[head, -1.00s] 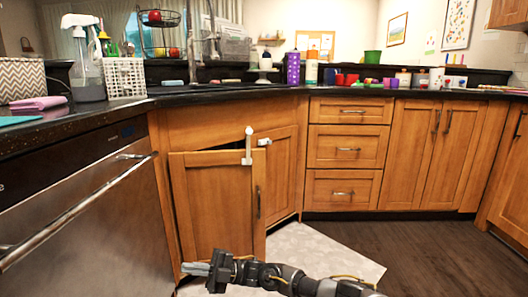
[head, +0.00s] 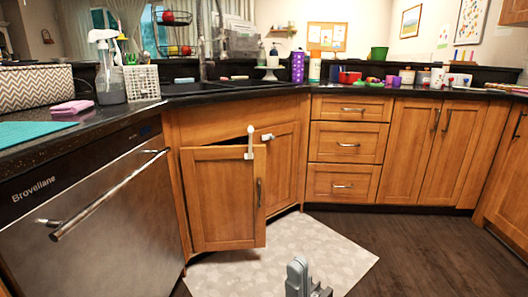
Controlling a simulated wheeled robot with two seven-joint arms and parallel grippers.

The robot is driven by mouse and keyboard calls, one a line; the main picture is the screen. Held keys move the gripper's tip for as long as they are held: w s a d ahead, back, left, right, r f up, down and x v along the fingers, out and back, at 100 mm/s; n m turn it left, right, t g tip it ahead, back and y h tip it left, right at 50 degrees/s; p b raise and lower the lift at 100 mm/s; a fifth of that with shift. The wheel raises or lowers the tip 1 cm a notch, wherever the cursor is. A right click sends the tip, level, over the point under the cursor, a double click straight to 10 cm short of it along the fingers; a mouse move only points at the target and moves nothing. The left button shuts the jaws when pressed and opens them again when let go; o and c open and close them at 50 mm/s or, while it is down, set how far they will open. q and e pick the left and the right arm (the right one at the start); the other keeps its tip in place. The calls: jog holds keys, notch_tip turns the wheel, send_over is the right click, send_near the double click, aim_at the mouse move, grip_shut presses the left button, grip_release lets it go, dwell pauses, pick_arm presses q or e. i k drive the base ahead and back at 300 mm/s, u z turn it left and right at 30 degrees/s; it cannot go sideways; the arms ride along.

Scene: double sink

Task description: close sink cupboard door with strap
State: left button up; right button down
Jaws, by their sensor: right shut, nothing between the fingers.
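The left sink cupboard door (head: 222,205) stands ajar in the head view, swung out from the wooden cabinet with a dark gap above its top edge. A white strap (head: 250,143) is fixed at the door's upper right corner and sticks up above it. A white catch (head: 267,137) sits at the top of the right sink cupboard door (head: 282,175), which looks closed. My right gripper (head: 297,268) is at the bottom middle, shut and empty, apart from the door and to its lower right. My left gripper is out of view.
A stainless dishwasher (head: 95,220) with a bar handle (head: 110,195) stands left of the cupboard. A pale mat (head: 320,250) lies on the floor before the cupboard. Drawers (head: 347,142) are to the right. The dark floor (head: 430,255) at right is clear.

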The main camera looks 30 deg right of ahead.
aim_at(226, 189)
jog(key=z, duration=0.9)
jog(key=k, duration=1.2)
jog(key=z, duration=0.8)
jog(key=i, duration=1.7)
jog(key=u, duration=1.6)
jog(key=i, duration=0.75)
jog(key=u, duration=0.8)
